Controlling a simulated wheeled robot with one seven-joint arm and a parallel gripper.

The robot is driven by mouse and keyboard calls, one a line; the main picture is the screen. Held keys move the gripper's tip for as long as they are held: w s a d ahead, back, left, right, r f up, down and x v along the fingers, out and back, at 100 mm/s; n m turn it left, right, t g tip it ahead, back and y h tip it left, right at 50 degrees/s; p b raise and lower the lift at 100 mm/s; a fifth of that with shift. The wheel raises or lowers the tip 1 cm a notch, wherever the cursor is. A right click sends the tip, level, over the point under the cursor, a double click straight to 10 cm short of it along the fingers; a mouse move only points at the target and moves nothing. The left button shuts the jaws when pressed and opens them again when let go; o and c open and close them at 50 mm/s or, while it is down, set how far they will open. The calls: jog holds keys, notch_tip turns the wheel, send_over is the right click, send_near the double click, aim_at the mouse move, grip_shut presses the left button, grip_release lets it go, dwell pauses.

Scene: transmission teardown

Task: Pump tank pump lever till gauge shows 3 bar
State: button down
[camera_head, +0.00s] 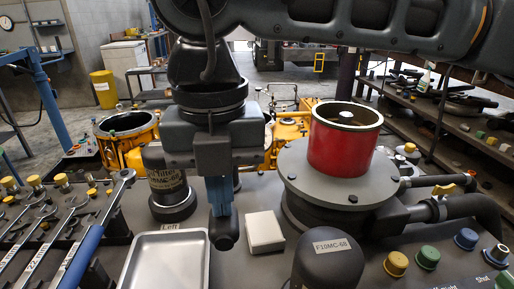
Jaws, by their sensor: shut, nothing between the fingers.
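My gripper (222,232) points down at the middle of the bench, with its blue fingers shut together and nothing seen between them. It is just left of a small white box (264,232) and at the upper right corner of a metal tray (160,262). A dark tip shows at the lower end of the fingers. I cannot make out a pump lever or a pressure gauge with a readable dial. A round white dial or clock (6,22) is on the far left wall, too small to read.
A red cylinder (342,145) stands on a grey round housing (300,170) to the right. A dark dome marked F10MC-68 (328,262) stands in front. A filter canister (168,190) is left of my gripper. Wrenches, one with a blue handle (82,255), lie at left. Coloured knobs (428,256) are at right.

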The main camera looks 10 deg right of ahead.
jog(key=shift+f+b, duration=1.05)
jog(key=shift+f, duration=0.4)
jog(key=shift+r+p, duration=1.85)
jog(key=shift+r, duration=2.2)
jog(key=shift+f, duration=0.1)
notch_tip(320, 180, down, 8)
jog(key=b, duration=0.7)
jog(key=shift+b, duration=0.3)
jog(key=shift+r+p, duration=2.05)
jog(key=shift+r, duration=2.1)
jog(key=shift+f, duration=0.1)
